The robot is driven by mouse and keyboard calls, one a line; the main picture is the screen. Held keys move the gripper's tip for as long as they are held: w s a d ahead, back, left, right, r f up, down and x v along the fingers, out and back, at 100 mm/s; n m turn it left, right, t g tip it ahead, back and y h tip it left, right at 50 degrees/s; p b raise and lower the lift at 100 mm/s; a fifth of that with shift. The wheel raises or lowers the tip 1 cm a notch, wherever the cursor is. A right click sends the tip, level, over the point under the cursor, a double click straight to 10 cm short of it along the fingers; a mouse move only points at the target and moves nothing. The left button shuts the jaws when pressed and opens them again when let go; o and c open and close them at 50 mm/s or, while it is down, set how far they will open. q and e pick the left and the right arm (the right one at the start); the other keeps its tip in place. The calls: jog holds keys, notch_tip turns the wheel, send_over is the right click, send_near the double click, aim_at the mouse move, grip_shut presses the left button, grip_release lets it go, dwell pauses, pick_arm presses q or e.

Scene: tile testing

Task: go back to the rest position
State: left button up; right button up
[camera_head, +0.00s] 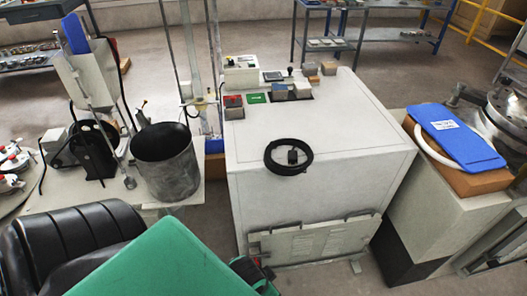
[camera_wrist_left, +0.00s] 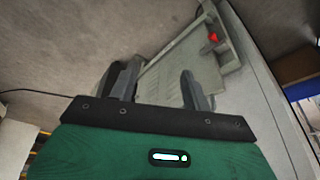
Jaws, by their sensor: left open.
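My left arm's green link comes in at the bottom of the head view. My left gripper (camera_head: 258,275) is partly visible at its end, low in front of the white cabinet (camera_head: 330,185). In the left wrist view, the gripper's two dark fingers (camera_wrist_left: 158,90) stand apart with nothing held between them. Behind them is the cabinet's lower front panel (camera_wrist_left: 185,75), with a small red spot near it. My right gripper is in neither view.
A dark metal bucket (camera_head: 166,162) stands to the left. A blue panel (camera_head: 457,137) lies on a block at right. A black padded, ribbed shape (camera_head: 70,245) is at lower left. Floor shows between the cabinets.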

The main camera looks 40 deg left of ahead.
pick_arm(q)
jog(key=shift+s+d+f+g, duration=0.1)
jog(key=shift+s+f+g, duration=0.05)
jog(key=shift+s, duration=0.25)
jog(key=shift+s+d+f+g, duration=0.1)
jog(key=shift+s+g, duration=0.05)
jog(key=shift+s, duration=0.25)
jog(key=shift+a, duration=0.1)
